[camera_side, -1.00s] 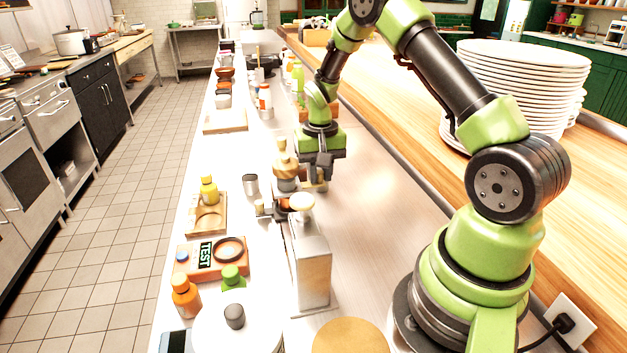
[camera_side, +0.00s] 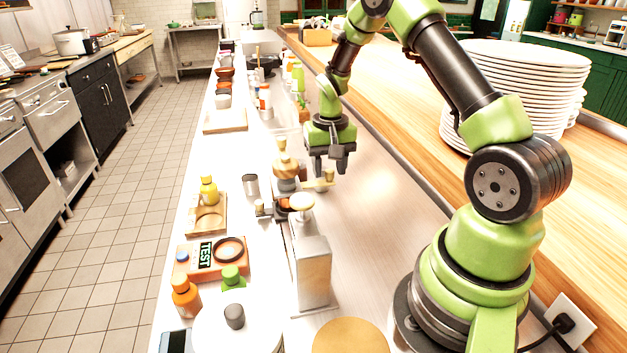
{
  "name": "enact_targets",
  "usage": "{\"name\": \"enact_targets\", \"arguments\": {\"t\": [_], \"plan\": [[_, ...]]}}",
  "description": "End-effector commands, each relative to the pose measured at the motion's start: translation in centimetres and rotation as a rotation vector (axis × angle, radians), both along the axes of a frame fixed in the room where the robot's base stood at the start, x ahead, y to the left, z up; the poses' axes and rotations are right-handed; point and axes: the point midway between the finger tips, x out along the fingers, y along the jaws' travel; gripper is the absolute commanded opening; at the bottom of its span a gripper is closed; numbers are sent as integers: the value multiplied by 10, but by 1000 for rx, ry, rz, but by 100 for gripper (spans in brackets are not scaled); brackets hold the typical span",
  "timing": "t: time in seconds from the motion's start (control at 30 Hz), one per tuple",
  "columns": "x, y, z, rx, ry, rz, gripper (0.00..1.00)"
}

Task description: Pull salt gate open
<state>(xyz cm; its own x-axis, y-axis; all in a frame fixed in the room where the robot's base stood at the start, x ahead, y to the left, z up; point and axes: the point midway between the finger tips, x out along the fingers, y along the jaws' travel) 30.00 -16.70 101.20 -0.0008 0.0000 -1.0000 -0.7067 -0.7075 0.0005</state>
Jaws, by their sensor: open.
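A small mill-like device with a round wooden top (camera_side: 285,166) stands on the steel counter. A brass bar (camera_side: 314,184), which looks like the salt gate's handle, sticks out from it to the right and ends in a small knob. I cannot tell whether the gate is open or closed. My gripper (camera_side: 330,167) is open and empty, pointing down, with its fingertips around or just above the bar's right end. Any contact is too small to tell. A steel block-shaped stand with a pale round knob (camera_side: 300,202) is just in front of the device.
A small metal cup (camera_side: 250,185) stands left of the device. A tall plate stack (camera_side: 522,90) is on the wooden ledge. The counter right of the device is clear.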

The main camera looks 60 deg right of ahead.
Motion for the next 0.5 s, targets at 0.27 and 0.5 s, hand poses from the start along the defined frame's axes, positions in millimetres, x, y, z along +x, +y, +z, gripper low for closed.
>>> {"name": "enact_targets", "arguments": {"t": [0.27, 0.5], "plan": [[0, 0, 25, -1, -3, 0, 43], [0, 0, 43, -1, -2, 1, 43]]}}
